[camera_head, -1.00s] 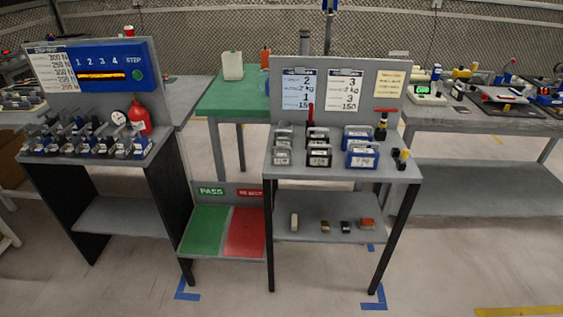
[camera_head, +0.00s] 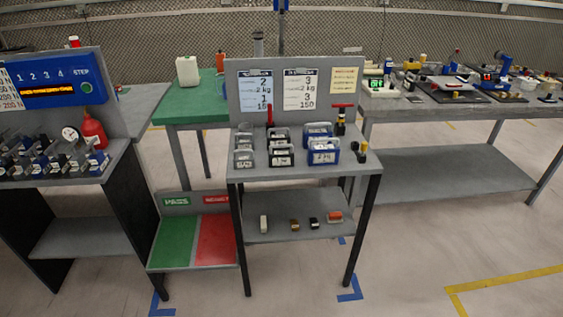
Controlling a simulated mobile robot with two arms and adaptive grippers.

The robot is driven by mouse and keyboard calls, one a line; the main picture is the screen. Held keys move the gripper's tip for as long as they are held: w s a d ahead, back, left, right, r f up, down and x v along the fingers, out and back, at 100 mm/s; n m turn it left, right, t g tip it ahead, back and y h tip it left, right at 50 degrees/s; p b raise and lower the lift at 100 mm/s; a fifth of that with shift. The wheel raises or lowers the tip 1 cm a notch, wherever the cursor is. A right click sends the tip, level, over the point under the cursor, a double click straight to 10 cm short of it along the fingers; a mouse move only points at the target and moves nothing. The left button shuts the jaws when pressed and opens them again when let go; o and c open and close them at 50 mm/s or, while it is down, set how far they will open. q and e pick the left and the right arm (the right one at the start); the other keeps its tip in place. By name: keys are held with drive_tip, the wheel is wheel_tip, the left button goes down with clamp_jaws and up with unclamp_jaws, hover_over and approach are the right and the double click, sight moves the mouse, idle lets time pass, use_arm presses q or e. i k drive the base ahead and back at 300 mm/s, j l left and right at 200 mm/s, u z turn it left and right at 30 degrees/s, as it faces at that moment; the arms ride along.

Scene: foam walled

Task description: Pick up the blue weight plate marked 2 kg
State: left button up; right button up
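The blue weight plate marked 2 kg (camera_head: 324,152) stands at the front right of the group of plates on the grey stand (camera_head: 300,172). It has a white label and a handle on top. Another blue plate (camera_head: 318,132) stands just behind it, its label hidden. Black plates and grey plates (camera_head: 244,158) stand to the left. Neither of my grippers is in view.
A yellow-and-black tool (camera_head: 363,148) and a red-handled tool (camera_head: 341,118) are right of the blue plates. A panel with paper charts rises behind. A lower shelf (camera_head: 285,231) holds small blocks. A green and red pass/reject board (camera_head: 190,267) stands left. Open floor lies in front and right.

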sight(325, 154)
drive_tip(key=i+l+z, duration=0.25)
drive_tip(key=z, duration=0.15)
drive_tip(key=i+l+z, duration=0.6)
drive_tip(key=z, duration=0.2)
drive_tip(key=i+z, duration=0.45)
drive_tip(key=i+l, duration=0.1)
drive_tip(key=i, duration=0.35)
drive_tip(key=i+l, duration=0.1)
drive_tip(key=i, duration=0.35)
drive_tip(key=i+u, duration=0.25)
drive_tip(key=u, duration=0.15)
drive_tip(key=i+l+u, duration=0.1)
drive_tip(key=i+u, duration=0.15)
drive_tip(key=u, duration=0.2)
drive_tip(key=i+l+u, duration=0.15)
drive_tip(key=u, duration=0.25)
drive_tip(key=i, duration=0.05)
